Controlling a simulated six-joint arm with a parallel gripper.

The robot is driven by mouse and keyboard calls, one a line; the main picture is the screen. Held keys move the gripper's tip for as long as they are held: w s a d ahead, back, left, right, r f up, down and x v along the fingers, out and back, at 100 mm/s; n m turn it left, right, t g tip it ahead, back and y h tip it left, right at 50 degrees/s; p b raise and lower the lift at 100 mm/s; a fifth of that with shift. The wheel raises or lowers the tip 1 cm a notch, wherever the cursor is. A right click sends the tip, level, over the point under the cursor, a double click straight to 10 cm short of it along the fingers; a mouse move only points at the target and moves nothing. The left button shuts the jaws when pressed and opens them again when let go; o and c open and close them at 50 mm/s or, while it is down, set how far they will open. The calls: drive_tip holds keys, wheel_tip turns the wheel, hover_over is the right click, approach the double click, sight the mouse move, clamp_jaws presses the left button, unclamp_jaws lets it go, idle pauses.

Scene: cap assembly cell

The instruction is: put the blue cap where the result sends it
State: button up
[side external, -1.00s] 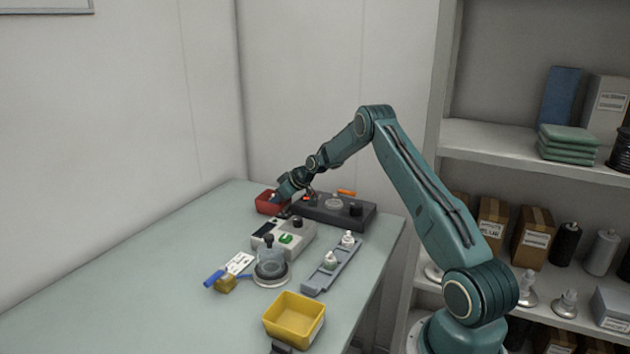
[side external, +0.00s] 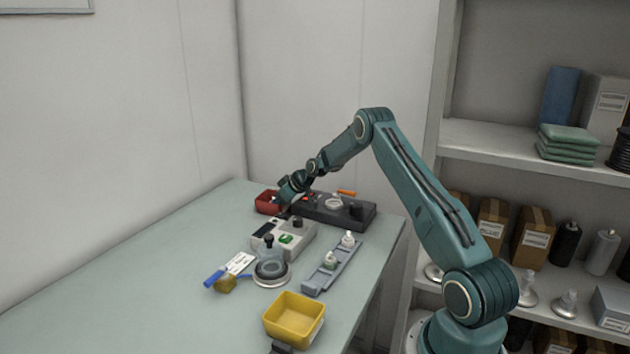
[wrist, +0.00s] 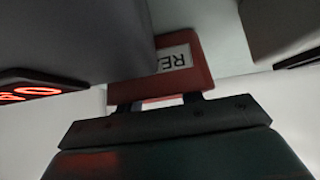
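No blue cap can be made out for certain in either view. A red bin (side external: 265,206) stands at the far end of the table; its inside is mostly hidden. My gripper (side external: 283,211) points down right beside or over it. In the wrist view the bin (wrist: 203,72) shows a white label starting "RE", and my gripper (wrist: 163,103) has two dark fingers set apart. Their tips are hidden behind the bin, so I cannot see what is between them. Red lit characters show on a dark display (wrist: 35,91) at the left.
A dark panel box (side external: 360,217) stands right of the red bin. The table's left is clear.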

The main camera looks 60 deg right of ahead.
drive_tip(key=shift+r, duration=0.1)
drive_tip(key=shift+r, duration=0.35)
drive_tip(key=v, duration=1.2)
drive_tip(key=shift+f, duration=0.1)
drive_tip(key=s+a+r+g, duration=0.1)
drive_tip(key=s+a+r, duration=0.3)
drive_tip(key=a+r, duration=0.6)
drive_tip(key=s+a+r+g, duration=0.1)
drive_tip(key=s+a+r, duration=0.45)
drive_tip(key=a, duration=0.85)
drive_tip(key=s+a, duration=0.5)
drive_tip(key=s, duration=0.6)
drive_tip(key=s+a+g, duration=0.1)
drive_tip(key=s+a, duration=0.5)
drive_tip(key=s, duration=0.6)
drive_tip(key=shift+a+m, duration=0.3)
drive_tip(key=shift+m, duration=0.1)
